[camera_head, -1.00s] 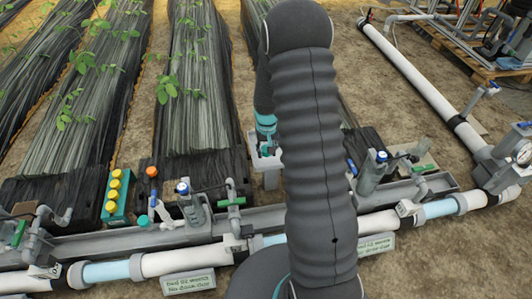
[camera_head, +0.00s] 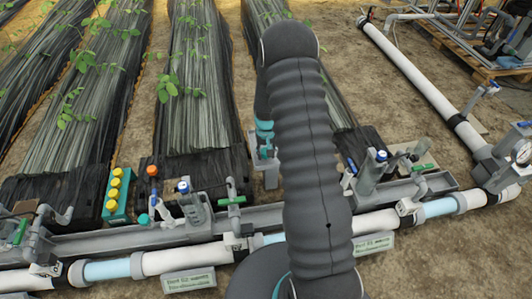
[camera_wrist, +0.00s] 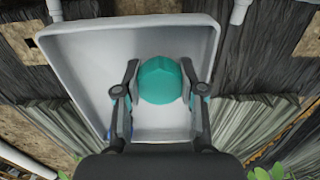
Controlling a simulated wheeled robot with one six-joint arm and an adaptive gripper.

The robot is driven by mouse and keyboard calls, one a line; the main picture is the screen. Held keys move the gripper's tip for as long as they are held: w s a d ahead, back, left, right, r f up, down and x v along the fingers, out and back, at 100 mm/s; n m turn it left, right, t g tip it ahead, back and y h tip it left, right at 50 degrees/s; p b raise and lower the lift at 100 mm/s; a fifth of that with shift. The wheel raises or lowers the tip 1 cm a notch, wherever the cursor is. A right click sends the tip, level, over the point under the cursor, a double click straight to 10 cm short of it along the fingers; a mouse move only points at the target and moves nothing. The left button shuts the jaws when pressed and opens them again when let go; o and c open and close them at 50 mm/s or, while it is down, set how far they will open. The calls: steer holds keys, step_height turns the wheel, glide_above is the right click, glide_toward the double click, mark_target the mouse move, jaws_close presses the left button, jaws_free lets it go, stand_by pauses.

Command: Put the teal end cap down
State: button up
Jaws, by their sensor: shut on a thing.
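The teal end cap (camera_wrist: 160,86) is rounded and sits between the two fingers of my gripper (camera_wrist: 160,68) in the wrist view. My gripper is shut on it. Behind the cap is a pale grey-white tray (camera_wrist: 95,60) with raised rims. I cannot tell whether the cap touches the tray's floor. In the head view the tray (camera_head: 271,178) is mostly hidden by my arm, and the cap cannot be made out there.
A teal block with yellow knobs (camera_head: 116,190) and an orange-topped item (camera_head: 152,170) stand left of my arm. Blue-topped valves and a white pipe (camera_head: 190,259) run along the front. Planted black-covered beds (camera_head: 195,80) lie behind. Bare soil (camera_head: 400,110) is right of the arm.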

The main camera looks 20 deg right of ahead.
steer(key=shift+f+b, duration=0.3)
steer(key=shift+f, duration=0.15)
steer(key=shift+f, duration=0.2)
steer(key=o, duration=1.1)
